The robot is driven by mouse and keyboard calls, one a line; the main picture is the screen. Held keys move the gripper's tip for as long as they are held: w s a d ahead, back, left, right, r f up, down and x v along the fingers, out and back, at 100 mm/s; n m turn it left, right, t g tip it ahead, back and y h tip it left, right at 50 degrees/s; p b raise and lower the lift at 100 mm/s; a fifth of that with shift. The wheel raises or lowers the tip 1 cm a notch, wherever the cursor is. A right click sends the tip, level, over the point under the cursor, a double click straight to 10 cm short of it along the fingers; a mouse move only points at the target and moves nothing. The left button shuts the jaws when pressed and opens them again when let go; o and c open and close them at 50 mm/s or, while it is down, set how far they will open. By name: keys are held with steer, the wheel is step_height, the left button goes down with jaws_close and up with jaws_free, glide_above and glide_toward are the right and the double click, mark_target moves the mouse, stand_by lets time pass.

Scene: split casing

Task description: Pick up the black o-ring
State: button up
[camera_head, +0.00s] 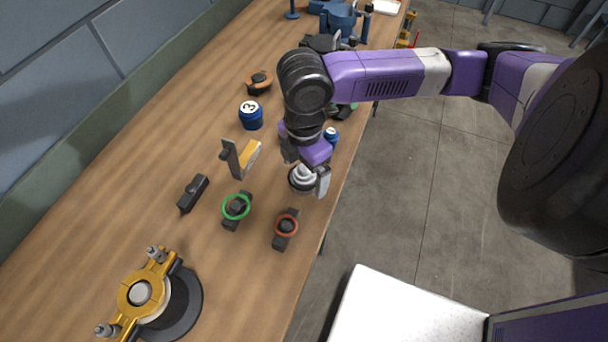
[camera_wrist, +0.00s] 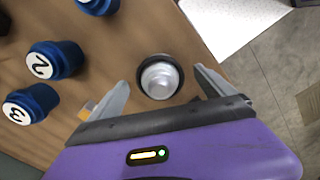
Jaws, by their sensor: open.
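A dark ring, seemingly the black o-ring (camera_wrist: 141,71), lies around the base of a silver stepped piece (camera_wrist: 160,79) in the wrist view. In the head view the silver piece (camera_head: 303,175) stands near the table's right edge, partly covered by my gripper. My gripper (camera_wrist: 160,76) is open, with one finger on each side of the ring and silver piece. No contact shows. In the head view my gripper (camera_head: 307,172) is directly over that spot, pointing down. I cannot tell its exact height above the ring.
A green ring (camera_head: 236,207) and a red ring (camera_head: 286,225) lie on dark blocks. A gold clamp (camera_head: 141,293) stands at the front. The wooden table (camera_head: 90,215) is clear at left.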

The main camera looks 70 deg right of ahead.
steer(key=c, duration=1.5)
